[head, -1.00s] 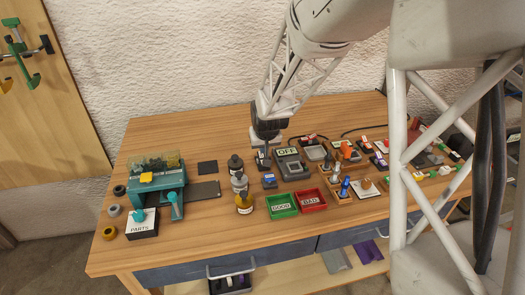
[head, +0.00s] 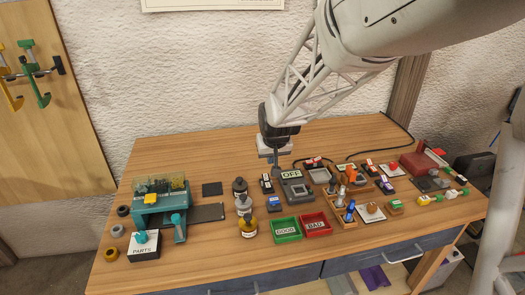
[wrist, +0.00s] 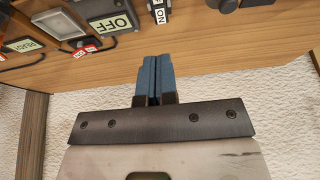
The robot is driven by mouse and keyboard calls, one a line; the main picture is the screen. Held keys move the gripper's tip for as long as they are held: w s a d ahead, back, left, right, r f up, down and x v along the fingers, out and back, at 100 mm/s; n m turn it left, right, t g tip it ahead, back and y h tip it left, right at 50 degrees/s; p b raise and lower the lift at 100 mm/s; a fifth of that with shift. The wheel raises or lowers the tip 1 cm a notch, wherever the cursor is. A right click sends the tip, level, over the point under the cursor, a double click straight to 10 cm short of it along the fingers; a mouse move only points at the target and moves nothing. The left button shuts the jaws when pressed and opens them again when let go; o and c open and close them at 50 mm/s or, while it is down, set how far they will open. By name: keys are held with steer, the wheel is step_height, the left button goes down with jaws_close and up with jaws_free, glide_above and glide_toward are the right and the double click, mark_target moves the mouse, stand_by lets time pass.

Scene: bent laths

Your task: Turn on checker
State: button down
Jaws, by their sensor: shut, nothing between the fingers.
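The checker (head: 297,188) is a grey box with a pale display reading OFF, standing mid-table. The display also shows at the upper left of the wrist view (wrist: 112,24). A small dark switch block (head: 266,184) is left of it; its white label reads ON in the wrist view (wrist: 159,14). My gripper (head: 277,168) is behind these two, over the back part of the table. Its blue-grey fingers (wrist: 154,75) are pressed together and empty, pointing toward the switch block in the wrist view. They appear apart from it. The exact height of the tips is unclear.
Green GOOD (head: 286,230) and red BAD (head: 317,224) trays lie in front. Bottles (head: 247,227) and a teal machine (head: 160,200) stand left. Wooden holders with small parts (head: 352,193) crowd the right. The table's back strip is mostly clear.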

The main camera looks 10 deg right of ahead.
mark_target(266, 176)
steer(key=shift+w, duration=0.1)
steer(key=shift+w+d+t, duration=0.15)
steer(key=shift+w+t, duration=0.15)
steer(key=shift+w, duration=0.2)
stand_by(0.4)
steer(key=shift+x, duration=6.95)
steer(key=shift+w+f, duration=0.1)
